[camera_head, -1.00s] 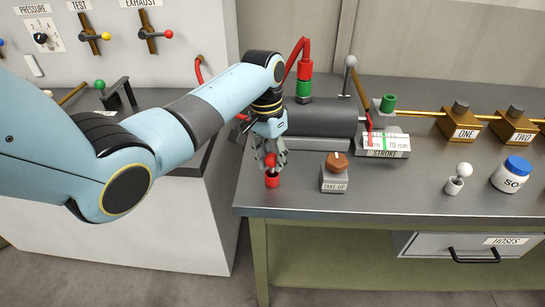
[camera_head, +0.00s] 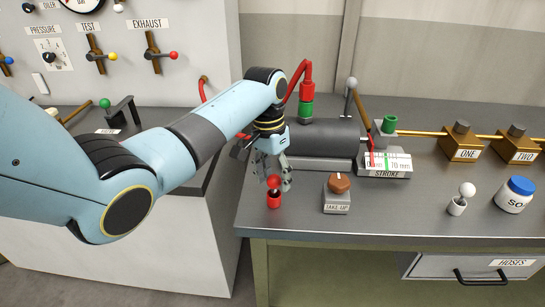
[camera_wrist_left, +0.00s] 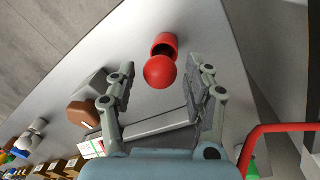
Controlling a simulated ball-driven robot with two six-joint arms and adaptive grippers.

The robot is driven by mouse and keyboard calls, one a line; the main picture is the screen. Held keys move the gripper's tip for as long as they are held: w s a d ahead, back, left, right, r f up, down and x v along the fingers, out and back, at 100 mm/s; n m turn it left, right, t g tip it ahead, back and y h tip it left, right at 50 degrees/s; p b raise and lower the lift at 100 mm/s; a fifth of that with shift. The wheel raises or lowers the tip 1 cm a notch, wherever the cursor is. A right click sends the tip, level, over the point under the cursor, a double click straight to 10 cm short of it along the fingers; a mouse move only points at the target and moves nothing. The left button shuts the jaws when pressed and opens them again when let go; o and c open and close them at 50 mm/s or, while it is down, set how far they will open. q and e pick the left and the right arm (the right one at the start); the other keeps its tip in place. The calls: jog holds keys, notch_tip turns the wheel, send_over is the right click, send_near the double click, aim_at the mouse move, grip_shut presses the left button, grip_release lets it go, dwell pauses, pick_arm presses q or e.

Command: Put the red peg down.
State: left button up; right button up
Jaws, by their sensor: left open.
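In the left wrist view the ball (camera_wrist_left: 160,72) covers part of the cup (camera_wrist_left: 165,44). My left gripper (camera_head: 273,172) is open just behind and above the peg. In the left wrist view its fingers (camera_wrist_left: 160,80) stand apart on either side of the ball, with gaps to both. The lower part of the peg is mostly hidden. My right gripper is not in view.
The TAKE-UP knob (camera_head: 338,186) stands close to the right of the cup. A dark cylinder (camera_head: 322,138) with a red hose lies behind. A white-headed peg (camera_head: 464,194) and a blue-lidded jar (camera_head: 515,193) stand farther right. The bench front (camera_head: 400,212) is clear.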

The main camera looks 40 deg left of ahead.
pick_arm(q)
notch_tip(320, 180, up, 11)
jog(key=a+b, duration=0.1)
jog(key=shift+a+f, duration=0.1)
dwell(0.5)
